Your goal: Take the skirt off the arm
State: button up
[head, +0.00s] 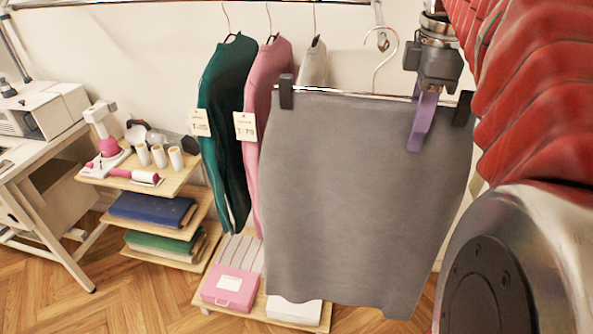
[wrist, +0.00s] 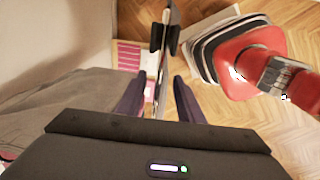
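The grey skirt (head: 365,185) hangs upright from a metal hanger (head: 340,93) with a dark clip at each end of its waistband. The hanger's hook reaches up to the rack arm (head: 378,14) with its curved end. My gripper (head: 417,140) points down at the right part of the waistband, close to the right clip; one purple finger shows in front of the skirt. In the wrist view, my gripper's two purple fingers (wrist: 160,78) stand apart, with the hanger, seen edge-on with its dark clip (wrist: 157,38), between them. Contact with the fingers is not clear.
A green garment (head: 222,120) and a pink garment (head: 266,120) hang left of the skirt, with a paler one partly hidden. A low stand holds a pink box (head: 230,287). Shelves (head: 170,185) and a machine table (head: 25,155) stand left. Floor shows at lower left.

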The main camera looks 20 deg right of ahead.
jog(key=shift+c, duration=0.2)
grip_shut()
dwell(1.1)
